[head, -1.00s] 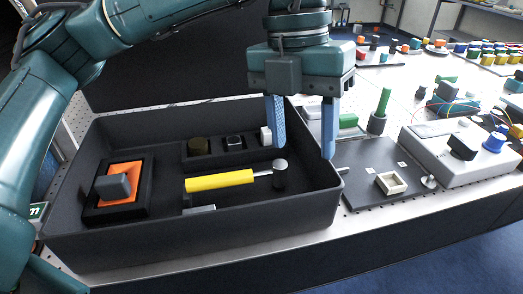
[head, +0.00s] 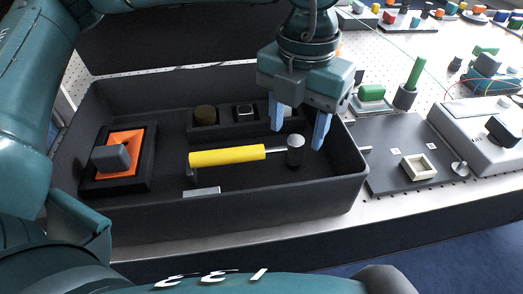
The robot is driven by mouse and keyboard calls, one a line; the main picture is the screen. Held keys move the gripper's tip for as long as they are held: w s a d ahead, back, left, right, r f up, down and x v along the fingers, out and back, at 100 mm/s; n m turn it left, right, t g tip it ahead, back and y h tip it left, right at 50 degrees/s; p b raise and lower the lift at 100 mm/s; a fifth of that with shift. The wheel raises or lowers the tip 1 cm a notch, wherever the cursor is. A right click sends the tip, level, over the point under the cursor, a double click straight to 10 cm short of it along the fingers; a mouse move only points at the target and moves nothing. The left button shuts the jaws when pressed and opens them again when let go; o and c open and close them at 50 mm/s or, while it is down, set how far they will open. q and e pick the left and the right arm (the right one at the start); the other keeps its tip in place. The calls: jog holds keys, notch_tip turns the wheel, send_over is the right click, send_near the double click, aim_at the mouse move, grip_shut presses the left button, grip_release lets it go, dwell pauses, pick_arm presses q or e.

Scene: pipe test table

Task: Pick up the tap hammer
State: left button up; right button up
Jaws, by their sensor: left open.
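The tap hammer (head: 228,156) lies in a dark open case (head: 270,197). It has a yellow handle on the left, a thin metal shaft, and a head (head: 295,146) with a light round top and dark lower part at the right. My left gripper (head: 299,138) is open and points down, with its two blue fingers near the hammer head. One finger shows left of the head and the other right of it. I cannot tell the exact height or whether they touch. My right gripper is not in view.
The case also holds an orange block with a grey knob (head: 112,157) and a tray with a dark round piece (head: 205,115). The case walls rise around the hammer. A dark plate with a square cream frame (head: 418,167) and a grey control box (head: 480,130) stand to the right.

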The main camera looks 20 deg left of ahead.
aim_at(296, 140)
pick_arm(q)
jog(key=f, duration=0.4)
jog(key=shift+w+f, duration=0.25)
grip_shut()
